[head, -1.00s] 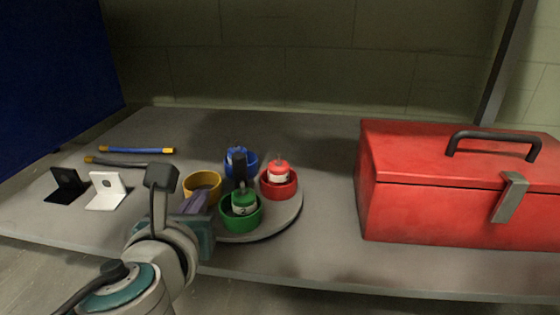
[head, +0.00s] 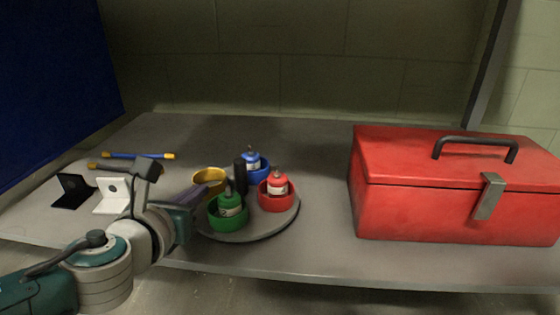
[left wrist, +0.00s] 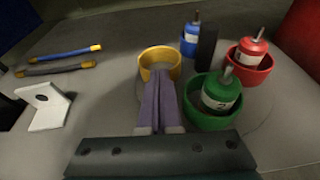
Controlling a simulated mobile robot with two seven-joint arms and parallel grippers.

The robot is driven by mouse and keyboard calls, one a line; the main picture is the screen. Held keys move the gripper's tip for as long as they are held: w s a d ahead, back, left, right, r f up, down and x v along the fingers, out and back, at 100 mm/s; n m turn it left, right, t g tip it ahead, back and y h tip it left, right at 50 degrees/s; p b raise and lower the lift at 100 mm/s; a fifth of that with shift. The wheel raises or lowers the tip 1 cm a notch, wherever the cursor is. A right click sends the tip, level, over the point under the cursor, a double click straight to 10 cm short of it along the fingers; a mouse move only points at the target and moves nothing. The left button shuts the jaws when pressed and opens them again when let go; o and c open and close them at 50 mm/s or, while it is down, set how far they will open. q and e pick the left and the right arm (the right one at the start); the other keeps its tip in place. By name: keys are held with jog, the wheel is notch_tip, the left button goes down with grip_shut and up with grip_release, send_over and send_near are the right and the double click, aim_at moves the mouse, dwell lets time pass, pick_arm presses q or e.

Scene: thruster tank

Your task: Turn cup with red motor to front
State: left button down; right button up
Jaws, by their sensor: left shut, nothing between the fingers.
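The red motor (head: 277,184) stands upright in the red cup (head: 277,203) on the right side of a round grey turntable (head: 262,234). The red cup also shows in the left wrist view (left wrist: 246,72) at upper right. A green cup (head: 227,218) with a green motor is at the front, a blue cup with a blue motor (head: 252,161) at the back, and a yellow cup (head: 209,172) at the left. A dark post (head: 240,178) stands in the middle. My left gripper (left wrist: 158,72) is shut, its purple fingertips at the yellow cup's near side; contact is unclear.
A large red toolbox (head: 440,205) stands to the right of the turntable. White (head: 111,196) and black (head: 70,190) brackets and two rods, one blue (head: 138,155), lie at the left. The table's front edge is close to the turntable.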

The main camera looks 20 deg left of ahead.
aim_at(205, 171)
pick_arm(q)
jog(key=shift+w+a, duration=0.75)
jog(key=shift+a, duration=0.05)
jog(key=shift+w+a, duration=0.6)
jog(key=shift+w, duration=0.55)
jog(key=shift+a+b, duration=0.15)
jog(key=shift+b, duration=0.15)
